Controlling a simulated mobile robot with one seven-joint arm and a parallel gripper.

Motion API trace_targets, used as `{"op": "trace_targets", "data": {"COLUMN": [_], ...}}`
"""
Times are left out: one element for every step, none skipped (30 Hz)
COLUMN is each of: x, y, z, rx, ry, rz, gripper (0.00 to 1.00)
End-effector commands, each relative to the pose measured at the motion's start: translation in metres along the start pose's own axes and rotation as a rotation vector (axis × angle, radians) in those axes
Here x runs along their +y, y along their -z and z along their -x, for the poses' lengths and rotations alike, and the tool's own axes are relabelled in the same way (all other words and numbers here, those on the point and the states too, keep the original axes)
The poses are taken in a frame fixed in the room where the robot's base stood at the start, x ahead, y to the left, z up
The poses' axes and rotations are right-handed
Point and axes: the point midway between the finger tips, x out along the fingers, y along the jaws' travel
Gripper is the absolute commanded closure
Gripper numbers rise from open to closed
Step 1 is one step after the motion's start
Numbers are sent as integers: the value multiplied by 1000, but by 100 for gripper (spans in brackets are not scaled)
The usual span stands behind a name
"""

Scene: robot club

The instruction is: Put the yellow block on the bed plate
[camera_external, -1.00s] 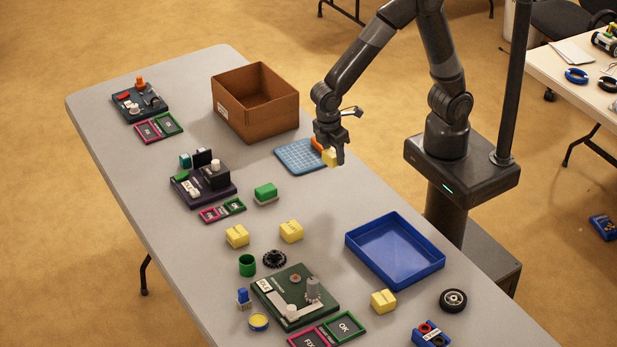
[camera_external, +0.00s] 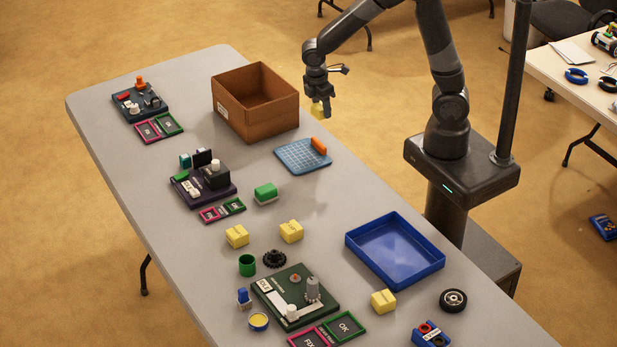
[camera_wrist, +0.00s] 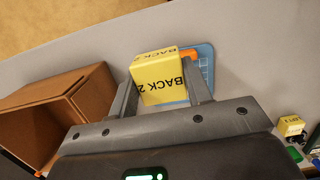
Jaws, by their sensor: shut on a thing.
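My gripper (camera_external: 319,114) is shut on a yellow block (camera_external: 317,109), held in the air beyond the blue gridded bed plate (camera_external: 297,160). In the wrist view the block (camera_wrist: 160,82) sits between the two fingers (camera_wrist: 163,98), with "BACK 2" printed on it. The bed plate shows partly behind the block there (camera_wrist: 209,68); the rest of it is hidden. The plate's grid is otherwise bare. Other yellow blocks stand on the table: two near the middle (camera_external: 237,236) (camera_external: 291,231) and one by the blue tray (camera_external: 383,301).
An open brown box (camera_external: 257,123) stands just left of the bed plate and is the tallest thing nearby. The blue tray (camera_external: 402,277) is empty. Devices with label frames line the table's left side.

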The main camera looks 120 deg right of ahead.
Motion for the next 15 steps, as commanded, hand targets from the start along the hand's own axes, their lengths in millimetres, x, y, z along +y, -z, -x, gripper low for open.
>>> {"op": "trace_targets", "data": {"x": [6,9,11,13,14,15,14,13,10,8,4,-1,-5,-9,-14], "y": [-5,-8,-10,-12,-13,-13,-12,-9,-4,0,5,13,20,26,35], "z": [0,0,-1,-1,-1,-2,-3,-4,-7,-10,-12,-17,-20,-24,-28], "rx": [0,0,-1,-1,-1,-1,-2,-2,-3,-3,-4,-5,-5,-4,-5], "ry": [1,1,1,1,1,2,2,2,2,2,3,3,3,3,3], "rz": [-7,-8,-8,-9,-10,-9,-8,-7,-5,-4,-3,-2,-1,-1,-2], "gripper": [78,78,78,78,78,78,78,78,78,78,78,78,78,78,78]}}
